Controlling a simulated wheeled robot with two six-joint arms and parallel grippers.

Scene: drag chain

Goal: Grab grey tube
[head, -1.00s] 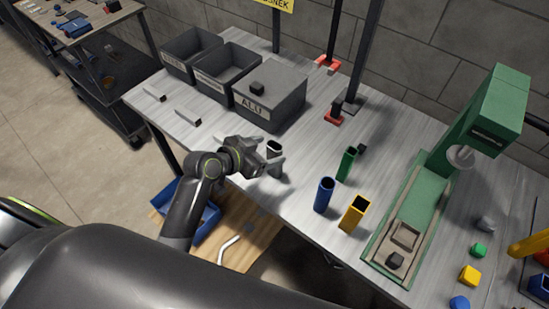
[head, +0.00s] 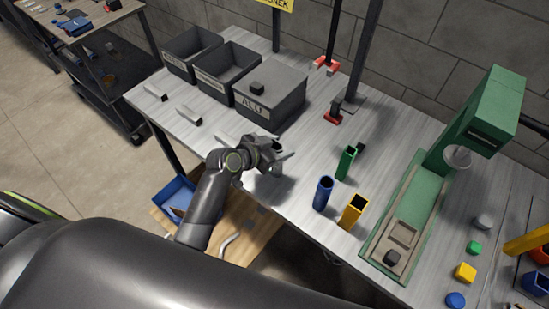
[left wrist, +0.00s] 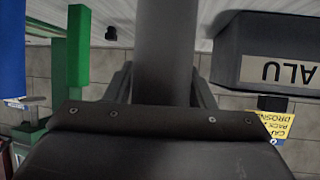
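The grey tube (left wrist: 165,45) stands between my left gripper's two fingers in the left wrist view. Its far end runs out of the top of that picture. In the head view my left gripper (head: 276,159) is low over the table at the tube's place and hides most of it. The fingers lie close along both sides of the tube in the left wrist view (left wrist: 163,85). Whether they press on it cannot be made out. My right gripper is not in view.
A blue tube (head: 323,194), a green tube (head: 346,162) and a yellow tube (head: 353,211) stand to the right. The grey ALU bin (head: 268,97) is behind my gripper. A green press (head: 420,195) stands further right. Bare table (head: 215,135) lies to the left.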

